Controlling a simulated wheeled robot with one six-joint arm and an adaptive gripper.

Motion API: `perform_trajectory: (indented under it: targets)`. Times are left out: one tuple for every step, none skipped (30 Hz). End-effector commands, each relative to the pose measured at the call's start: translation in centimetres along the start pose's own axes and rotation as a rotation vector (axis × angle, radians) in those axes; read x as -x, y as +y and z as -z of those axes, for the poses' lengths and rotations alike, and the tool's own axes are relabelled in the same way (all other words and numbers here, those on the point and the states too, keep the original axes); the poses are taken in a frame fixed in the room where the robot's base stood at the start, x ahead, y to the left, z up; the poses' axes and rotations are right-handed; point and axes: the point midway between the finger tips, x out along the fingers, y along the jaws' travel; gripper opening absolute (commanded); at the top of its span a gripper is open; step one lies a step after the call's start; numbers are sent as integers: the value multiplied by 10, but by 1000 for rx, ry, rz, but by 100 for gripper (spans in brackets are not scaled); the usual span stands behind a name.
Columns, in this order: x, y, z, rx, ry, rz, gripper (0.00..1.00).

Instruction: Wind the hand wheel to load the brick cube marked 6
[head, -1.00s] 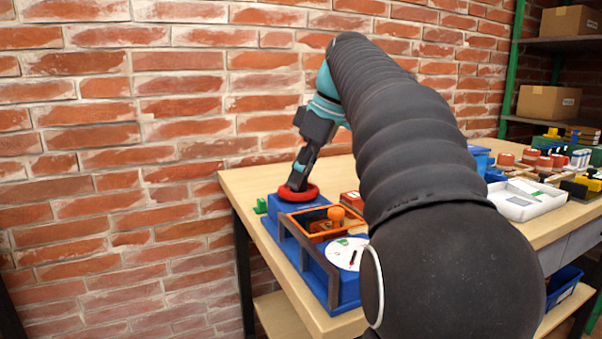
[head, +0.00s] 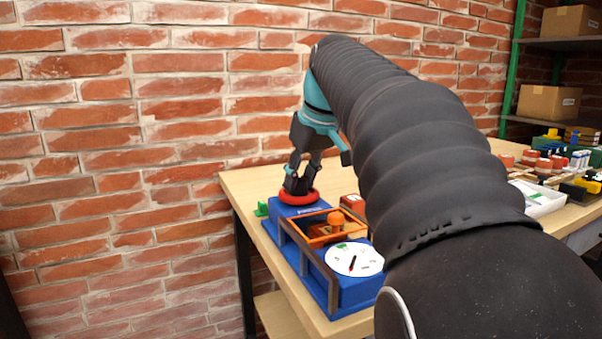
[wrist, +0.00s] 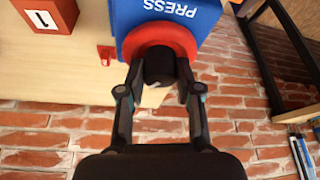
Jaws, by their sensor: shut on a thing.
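The blue press (head: 352,293) stands at the table's left end, and "PRESS" shows on it in the wrist view (wrist: 168,10). Its red hand wheel (head: 313,197) has a black hub (wrist: 159,66), seen in the wrist view. My gripper (head: 299,186) is shut on the hub, one finger each side. A round white dial (head: 338,256) with a black pointer and a green mark sits at the near end. An orange frame (head: 313,240) holds an orange-brown piece (head: 336,217). I cannot read a 6 anywhere; a red cube (wrist: 45,15) reads 1.
A grey rail (head: 318,258) runs along the press's left side. A white tray (head: 540,199) and several coloured items stand to the right. A brick wall (head: 130,130) is behind. My arm hides the table's middle.

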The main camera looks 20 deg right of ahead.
Motion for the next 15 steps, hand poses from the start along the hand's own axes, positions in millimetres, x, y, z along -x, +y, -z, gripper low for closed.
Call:
perform_trajectory:
  targets:
    - [2,-2,1,-39,-1,-16,0]
    - [2,-2,0,-65,-1,-27,0]
    - [1,-2,1,-99,-2,-41,0]
    - [1,-2,1,-125,-2,-52,0]
    - [1,-2,1,-151,-2,-63,0]
    - [2,-2,1,-187,-2,-78,0]
    - [2,-2,1,-214,-1,-89,0]
    - [2,-3,1,-240,-1,-99,0]
    - [2,-3,1,-273,-2,-114,0]
    - [2,-3,1,-300,-2,-125,0]
    - [2,-3,1,-327,-2,-137,0]
    - [1,-3,1,-362,-2,-150,0]
    - [1,-3,1,-387,-2,-162,0]
    - [1,-4,2,-413,-3,-172,0]
    - [1,-3,1,-450,-3,-187,0]
